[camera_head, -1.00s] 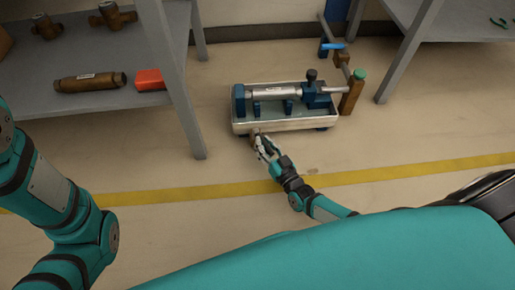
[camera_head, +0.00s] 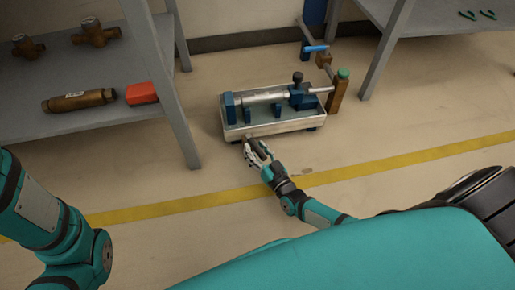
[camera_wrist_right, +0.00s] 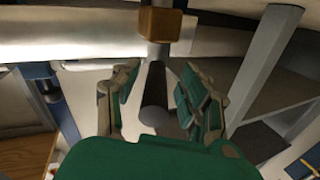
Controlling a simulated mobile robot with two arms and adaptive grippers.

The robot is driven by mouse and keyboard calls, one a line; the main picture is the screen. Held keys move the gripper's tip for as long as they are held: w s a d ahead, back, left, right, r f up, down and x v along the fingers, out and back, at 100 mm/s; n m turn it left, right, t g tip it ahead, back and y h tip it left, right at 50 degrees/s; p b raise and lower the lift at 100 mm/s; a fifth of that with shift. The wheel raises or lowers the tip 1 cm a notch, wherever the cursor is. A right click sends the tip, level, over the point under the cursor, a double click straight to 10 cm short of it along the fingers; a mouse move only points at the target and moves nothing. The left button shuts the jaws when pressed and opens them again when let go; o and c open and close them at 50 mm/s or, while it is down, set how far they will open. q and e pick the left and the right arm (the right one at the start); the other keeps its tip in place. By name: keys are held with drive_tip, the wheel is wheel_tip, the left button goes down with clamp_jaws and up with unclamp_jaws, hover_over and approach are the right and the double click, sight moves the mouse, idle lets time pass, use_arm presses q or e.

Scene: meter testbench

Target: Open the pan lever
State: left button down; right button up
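The meter testbench, a pale metal pan (camera_head: 285,127) with blue supports and a silver cylinder, stands on the floor in the head view. The pan lever is a dark grey rod (camera_wrist_right: 156,100) under a brass-coloured block (camera_wrist_right: 160,25) in the right wrist view. My right gripper (camera_head: 256,150) is at the pan's near left side. In the wrist view the right gripper (camera_wrist_right: 162,85) is open, with one finger on each side of the lever and visible gaps. In the head view the fingers largely hide the lever. My left gripper is out of view; only its arm shows at the left.
A grey shelf (camera_head: 85,118) with brass fittings and a red box (camera_head: 142,93) stands at the left. Another grey table leg (camera_head: 385,55) is at the back right. A brown post with a green button (camera_head: 342,74) stands at the pan's right end. The floor in front is clear.

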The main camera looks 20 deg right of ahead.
drive_tip(key=shift+r, duration=0.1)
drive_tip(key=shift+d, duration=0.1)
drive_tip(key=shift+s, duration=0.1)
drive_tip(key=s, duration=0.4)
drive_tip(key=s+d, duration=0.1)
drive_tip(key=s, duration=0.6)
drive_tip(key=shift+s+d, duration=0.2)
drive_tip(key=shift+s, duration=0.1)
drive_tip(key=shift+s, duration=0.1)
